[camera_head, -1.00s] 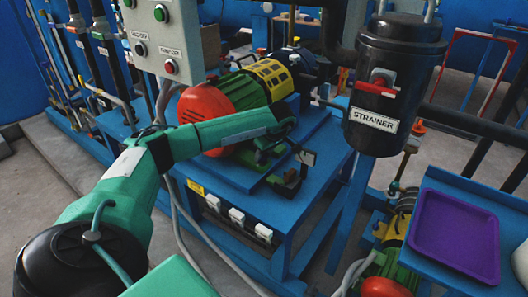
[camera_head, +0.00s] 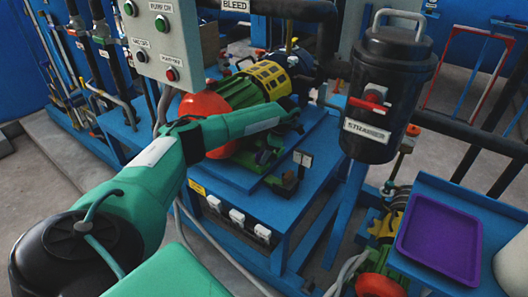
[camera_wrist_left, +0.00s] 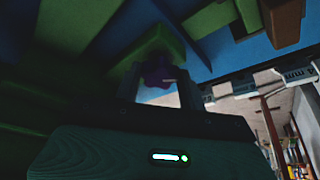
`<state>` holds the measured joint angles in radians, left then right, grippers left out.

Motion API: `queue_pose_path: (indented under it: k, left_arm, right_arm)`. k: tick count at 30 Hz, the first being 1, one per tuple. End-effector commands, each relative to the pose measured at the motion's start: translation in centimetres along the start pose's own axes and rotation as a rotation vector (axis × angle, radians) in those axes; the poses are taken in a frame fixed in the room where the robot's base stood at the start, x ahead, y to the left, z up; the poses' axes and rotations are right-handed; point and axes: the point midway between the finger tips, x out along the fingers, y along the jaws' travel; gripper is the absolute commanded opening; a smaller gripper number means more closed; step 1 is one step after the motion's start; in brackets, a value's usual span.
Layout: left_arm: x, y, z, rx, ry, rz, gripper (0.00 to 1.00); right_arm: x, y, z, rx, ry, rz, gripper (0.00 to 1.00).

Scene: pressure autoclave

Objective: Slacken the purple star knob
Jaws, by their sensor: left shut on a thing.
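The purple star knob (camera_wrist_left: 158,72) shows dimly in the left wrist view, in front of a green block (camera_wrist_left: 162,45). My left gripper (camera_wrist_left: 160,84) has one finger on each side of the knob and is shut on it. In the head view my left arm reaches over to the green and yellow pump-motor set on the blue skid. My right gripper is not in view.
A grey control box (camera_head: 160,38) hangs above my left arm. A motor with a red end cover (camera_head: 203,104) lies close behind the forearm. The black strainer (camera_head: 389,90) stands to the right. A purple tray (camera_head: 440,236) sits on a blue table at the lower right.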

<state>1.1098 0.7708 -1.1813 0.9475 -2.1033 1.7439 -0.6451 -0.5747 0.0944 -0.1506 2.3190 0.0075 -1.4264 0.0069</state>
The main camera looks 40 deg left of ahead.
Motion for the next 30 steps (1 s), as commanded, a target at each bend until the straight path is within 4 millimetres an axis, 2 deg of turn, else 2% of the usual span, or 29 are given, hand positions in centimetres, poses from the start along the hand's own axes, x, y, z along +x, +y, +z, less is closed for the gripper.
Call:
queue_pose_path:
  k: [18, 30]
  left_arm:
    - [0.0, 0.71, -0.16, -0.529, -0.002, -0.219, 0.18]
    - [0.1, 0.9, -0.3, -0.755, -0.002, -0.313, 0.18]
  right_arm:
    - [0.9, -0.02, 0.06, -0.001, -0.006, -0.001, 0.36]
    - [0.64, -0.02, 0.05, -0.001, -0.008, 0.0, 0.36]
